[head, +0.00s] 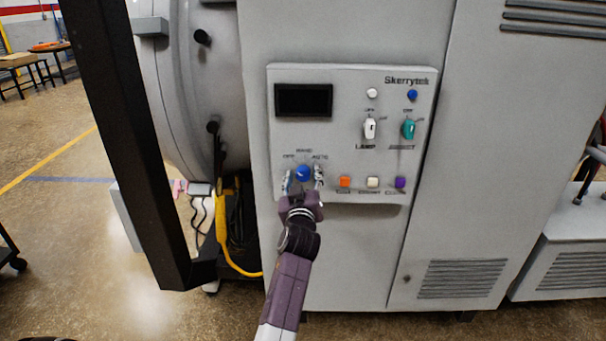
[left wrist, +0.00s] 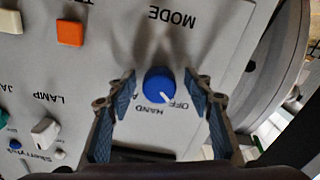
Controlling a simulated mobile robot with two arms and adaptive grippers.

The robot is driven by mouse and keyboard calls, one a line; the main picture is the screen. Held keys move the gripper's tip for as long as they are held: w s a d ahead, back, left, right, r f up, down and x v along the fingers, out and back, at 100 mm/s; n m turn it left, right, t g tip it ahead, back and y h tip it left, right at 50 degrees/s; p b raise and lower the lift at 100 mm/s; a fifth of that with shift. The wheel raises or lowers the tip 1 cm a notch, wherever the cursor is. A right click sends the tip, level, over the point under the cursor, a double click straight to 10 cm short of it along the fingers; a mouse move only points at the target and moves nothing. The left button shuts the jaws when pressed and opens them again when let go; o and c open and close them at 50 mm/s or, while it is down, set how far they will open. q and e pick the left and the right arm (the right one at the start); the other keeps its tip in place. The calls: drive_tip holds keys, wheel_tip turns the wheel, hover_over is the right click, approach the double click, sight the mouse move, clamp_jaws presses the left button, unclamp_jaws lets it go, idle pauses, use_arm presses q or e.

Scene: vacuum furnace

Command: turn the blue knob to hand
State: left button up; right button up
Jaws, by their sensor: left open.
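The blue knob (head: 303,173) sits at the lower left of the grey control panel, below the labels OFF, HAND and AUTO. In the left wrist view, which shows the panel upside down, the knob (left wrist: 158,84) has a white pointer line that slants toward the OFF label (left wrist: 181,104), to the side of the HAND label (left wrist: 152,111). My left gripper (head: 304,180) is open, with one finger on each side of the knob. In the left wrist view, gaps show between the knob and both fingers (left wrist: 162,100). My right gripper is not in view.
The panel also has an orange button (head: 345,182), a white button (head: 373,183), a purple button (head: 400,183), a white lamp switch (head: 370,128) and a teal switch (head: 408,129). A dark screen (head: 303,100) is above the knob. A black upright frame (head: 130,140) stands at the left.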

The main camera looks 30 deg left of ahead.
use_arm(q)
drive_tip(key=shift+s+d+r, duration=0.1)
drive_tip(key=shift+s+d, duration=0.05)
drive_tip(key=c, duration=1.1)
drive_tip(key=shift+m, duration=0.3)
drive_tip(key=shift+c, duration=0.3)
drive_tip(key=m, duration=0.2)
drive_tip(key=shift+m, duration=0.3)
drive_tip(key=m, duration=0.2)
drive_tip(key=shift+m+p, duration=0.3)
drive_tip(key=shift+p, duration=0.05)
drive_tip(key=shift+m+p, duration=0.3)
drive_tip(key=shift+m, duration=1.6)
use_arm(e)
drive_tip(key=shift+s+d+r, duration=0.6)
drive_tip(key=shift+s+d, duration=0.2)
